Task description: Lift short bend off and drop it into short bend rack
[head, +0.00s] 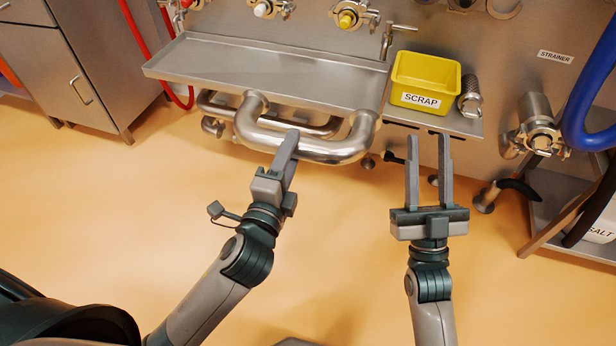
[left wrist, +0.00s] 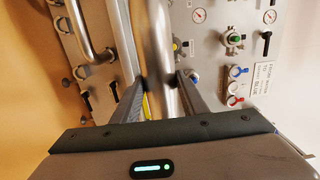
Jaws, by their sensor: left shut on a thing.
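A shiny steel U-shaped bend, taken as the short bend (head: 325,150), is just in front of and below the steel tray's front edge. My left gripper (head: 291,139) is shut on its lower run. In the left wrist view the steel tube (left wrist: 157,55) passes between the fingers of my left gripper (left wrist: 155,97). A second steel bend (head: 215,106) is behind it, partly hidden. My right gripper (head: 428,140) is open and empty, to the right of the bend, fingers pointing up the picture. I cannot make out any rack labelled for the short bend.
A steel tray (head: 270,73) projects from the panel above the bends. A yellow SCRAP bin (head: 425,80) and a knurled metal part (head: 470,97) are on a shelf at right. A clamped steel fitting (head: 540,125) and blue hose (head: 590,90) lie further right. The floor in front is clear.

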